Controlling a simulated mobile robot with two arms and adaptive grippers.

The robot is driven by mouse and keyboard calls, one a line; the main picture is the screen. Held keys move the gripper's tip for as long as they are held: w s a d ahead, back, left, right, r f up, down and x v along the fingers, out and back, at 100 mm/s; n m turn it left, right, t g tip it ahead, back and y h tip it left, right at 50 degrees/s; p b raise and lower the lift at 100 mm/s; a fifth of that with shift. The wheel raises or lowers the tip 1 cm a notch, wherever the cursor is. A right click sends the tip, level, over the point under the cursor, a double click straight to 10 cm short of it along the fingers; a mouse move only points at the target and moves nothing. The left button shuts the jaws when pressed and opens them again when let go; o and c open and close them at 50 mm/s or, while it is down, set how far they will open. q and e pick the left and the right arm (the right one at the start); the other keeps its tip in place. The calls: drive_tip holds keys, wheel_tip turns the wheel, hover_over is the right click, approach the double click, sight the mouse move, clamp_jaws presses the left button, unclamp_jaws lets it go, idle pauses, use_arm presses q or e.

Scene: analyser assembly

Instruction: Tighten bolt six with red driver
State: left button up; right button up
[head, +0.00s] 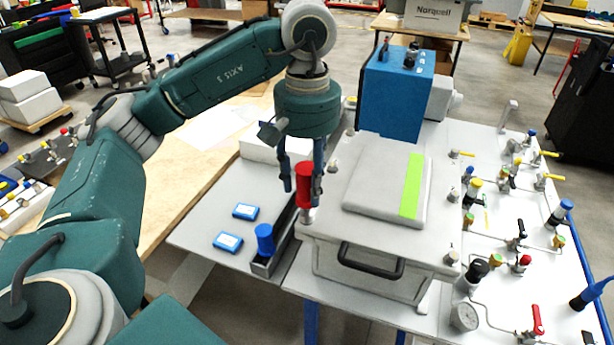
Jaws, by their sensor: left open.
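The red driver (304,186) stands upright at the front left corner of the grey analyser box (345,262). Its lower end is at the bolt (306,216) on that corner; I cannot tell whether it is seated on it. My left gripper (303,192) points down with its fingers open, one on each side of the red driver's handle. Other grey bolts show along the box's edges, such as one at the left edge (332,166) and one at the front right corner (451,258). Which bolt is number six cannot be read. My right gripper is not in view.
A blue driver (265,239) stands in a dark rack (270,262) left of the box. Two small blue devices (228,242) lie on the grey table top (205,228). A blue unit (394,95) stands behind the box. A panel (500,240) with valves and pipes fills the right.

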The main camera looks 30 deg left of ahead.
use_arm(q)
drive_tip(key=n, duration=0.9)
drive_tip(key=shift+n+p, duration=0.3)
drive_tip(key=shift+p, duration=0.05)
clamp_jaws()
drive_tip(key=shift+m, duration=0.6)
unclamp_jaws()
